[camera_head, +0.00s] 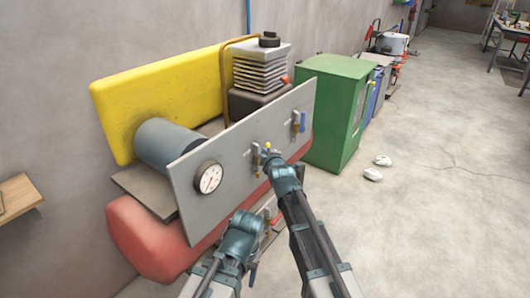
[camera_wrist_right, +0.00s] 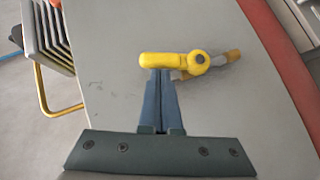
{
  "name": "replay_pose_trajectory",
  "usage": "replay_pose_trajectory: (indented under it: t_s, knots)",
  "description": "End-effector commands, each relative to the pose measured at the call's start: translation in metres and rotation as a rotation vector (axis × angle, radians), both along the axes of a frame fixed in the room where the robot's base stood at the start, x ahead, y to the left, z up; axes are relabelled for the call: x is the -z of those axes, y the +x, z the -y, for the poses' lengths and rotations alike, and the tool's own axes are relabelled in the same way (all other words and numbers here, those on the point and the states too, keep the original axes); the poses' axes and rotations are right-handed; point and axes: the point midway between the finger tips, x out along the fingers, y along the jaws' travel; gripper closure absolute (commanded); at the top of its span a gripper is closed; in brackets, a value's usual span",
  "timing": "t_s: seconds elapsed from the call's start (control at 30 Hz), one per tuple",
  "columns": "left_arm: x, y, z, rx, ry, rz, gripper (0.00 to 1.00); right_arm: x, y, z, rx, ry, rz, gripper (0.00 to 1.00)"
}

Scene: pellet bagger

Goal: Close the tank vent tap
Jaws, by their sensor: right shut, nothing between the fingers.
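A tap with a yellow lever handle (camera_wrist_right: 165,60) and a brass body (camera_wrist_right: 234,56) is mounted on the grey panel (camera_wrist_right: 110,30). In the right wrist view the handle points left from its pivot, roughly along the body. My right gripper (camera_wrist_right: 160,74) is shut and empty, its fingertips at the handle's lower edge near its free end. Contact cannot be told. In the head view my right gripper (camera_head: 268,154) is at the panel's middle, by the yellow handle (camera_head: 267,146). My left arm ends below the panel; its fingers are hidden. No label names the tap.
A blue-handled tap (camera_head: 302,119) is farther right on the panel, and a round gauge (camera_head: 208,177) is at its left. A red tank (camera_head: 150,240) lies below. A green cabinet (camera_head: 335,115) stands behind right. The floor (camera_head: 430,200) at the right is mostly clear.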

Motion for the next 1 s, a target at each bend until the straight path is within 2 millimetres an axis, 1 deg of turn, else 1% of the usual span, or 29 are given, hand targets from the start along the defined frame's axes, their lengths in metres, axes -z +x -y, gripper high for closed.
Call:
replay_pose_trajectory:
  t_s: [0.27, 0.47, 0.7, 1.0]
  knots:
    - [-0.009, 0.000, 0.000, 0.000, 0.000, 0.000, 0.43, -0.002, 0.003, 0.002, 0.001, 0.028, -0.039, 1.00]
    - [-0.024, 0.000, 0.000, 0.000, 0.000, 0.000, 0.43, -0.006, 0.009, 0.006, 0.002, 0.077, -0.108, 1.00]
    - [-0.050, 0.000, 0.000, 0.000, 0.000, 0.000, 0.43, -0.008, 0.022, 0.014, 0.002, 0.196, -0.269, 1.00]
    - [-0.070, 0.000, 0.000, 0.000, 0.000, 0.000, 0.43, -0.001, 0.037, 0.025, 0.001, 0.365, -0.500, 1.00]
